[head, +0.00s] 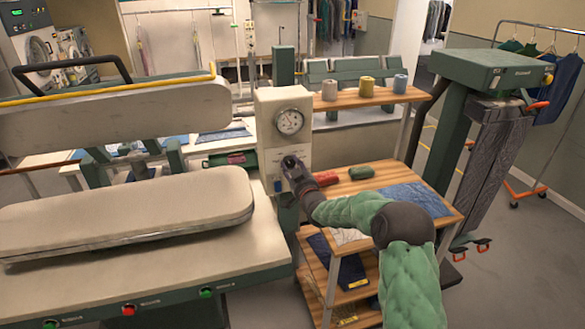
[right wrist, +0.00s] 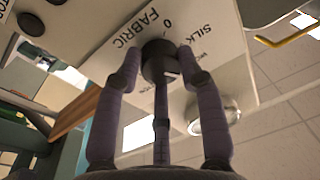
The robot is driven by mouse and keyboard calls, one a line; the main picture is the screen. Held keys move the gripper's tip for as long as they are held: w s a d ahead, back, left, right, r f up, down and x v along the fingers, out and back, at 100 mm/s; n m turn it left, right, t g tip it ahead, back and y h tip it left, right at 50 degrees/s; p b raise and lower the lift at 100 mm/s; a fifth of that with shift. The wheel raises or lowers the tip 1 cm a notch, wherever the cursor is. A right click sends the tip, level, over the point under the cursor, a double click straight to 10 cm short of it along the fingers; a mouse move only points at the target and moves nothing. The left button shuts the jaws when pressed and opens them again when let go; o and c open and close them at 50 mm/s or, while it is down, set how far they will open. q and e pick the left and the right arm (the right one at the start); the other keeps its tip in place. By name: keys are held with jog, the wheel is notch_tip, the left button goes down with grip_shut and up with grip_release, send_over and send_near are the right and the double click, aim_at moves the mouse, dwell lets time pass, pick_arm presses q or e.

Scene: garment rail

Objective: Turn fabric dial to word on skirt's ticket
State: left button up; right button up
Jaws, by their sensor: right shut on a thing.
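The fabric dial (right wrist: 158,58) is a dark round knob on a pale panel (right wrist: 110,40). My right gripper (right wrist: 160,75) is shut on it, a finger on each side. In the right wrist view the printed words FABRIC and SILK and a 0 show close to the dial; other lettering is partly hidden by the fingers. In the head view my right gripper (head: 293,167) is at the lower front of the cream control box (head: 272,107), covering the dial. The dial's pointer is not clear. I cannot make out the skirt or its ticket. My left gripper is not in view.
A round gauge (head: 289,121) is on the box above the dial. The pressing machine (head: 120,205) fills the left. A wooden cart (head: 352,188) with folded cloth stands under my right arm; its upper shelf (head: 360,97) holds thread spools. A green-topped stand (head: 495,65) is at right.

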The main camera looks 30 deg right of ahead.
jog(key=o, duration=1.2)
jog(key=shift+w+r, duration=0.1)
jog(key=shift+r, duration=0.45)
jog(key=shift+c, duration=0.2)
jog(key=shift+f, duration=0.3)
jog(key=s+a+f, duration=0.1)
jog(key=s+a, duration=0.1)
jog(key=s, duration=0.9)
jog(key=shift+s, duration=0.4)
jog(key=shift+a, duration=0.1)
